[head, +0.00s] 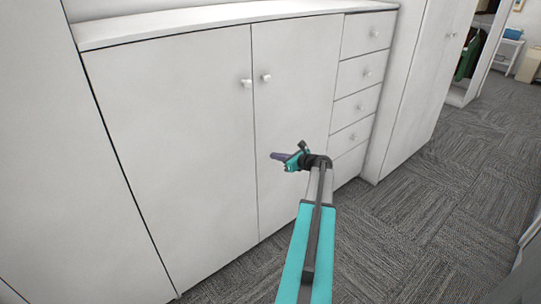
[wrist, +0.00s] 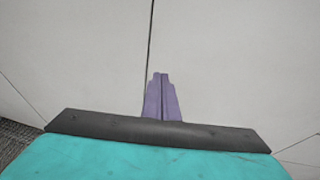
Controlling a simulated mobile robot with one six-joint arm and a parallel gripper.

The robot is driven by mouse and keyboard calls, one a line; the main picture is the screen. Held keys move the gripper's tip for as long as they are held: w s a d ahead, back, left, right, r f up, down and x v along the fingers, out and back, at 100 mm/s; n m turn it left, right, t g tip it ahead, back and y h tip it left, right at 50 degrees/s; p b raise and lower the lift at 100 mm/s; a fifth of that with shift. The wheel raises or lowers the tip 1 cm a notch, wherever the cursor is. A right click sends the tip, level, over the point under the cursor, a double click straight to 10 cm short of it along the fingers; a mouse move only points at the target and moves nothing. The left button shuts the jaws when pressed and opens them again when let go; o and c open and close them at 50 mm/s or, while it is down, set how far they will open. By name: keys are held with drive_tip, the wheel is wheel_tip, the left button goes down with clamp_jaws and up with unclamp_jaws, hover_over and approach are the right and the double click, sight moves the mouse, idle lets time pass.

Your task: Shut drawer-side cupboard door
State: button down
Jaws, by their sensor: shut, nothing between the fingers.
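The drawer-side cupboard door (head: 292,110) is the right one of two white doors, beside the column of drawers. It looks shut, flush with the left door (head: 180,150), with a thin dark seam between them. Its round white knob (head: 266,77) is near the top of that seam. My gripper (head: 274,155) is in front of the drawer-side door, below the knob, pointing left. In the wrist view its purple fingers (wrist: 160,95) are together and empty, close to the seam. I cannot tell whether they touch the door.
Several white drawers (head: 358,75) with knobs are right of the door. A tall white cabinet (head: 425,80) stands further right. Grey carpet tile (head: 440,210) is open floor at the right. A worktop (head: 220,18) tops the cupboard.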

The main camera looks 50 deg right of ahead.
drive_tip(key=a+v, duration=0.1)
drive_tip(key=v, duration=0.6)
drive_tip(key=shift+b, duration=0.3)
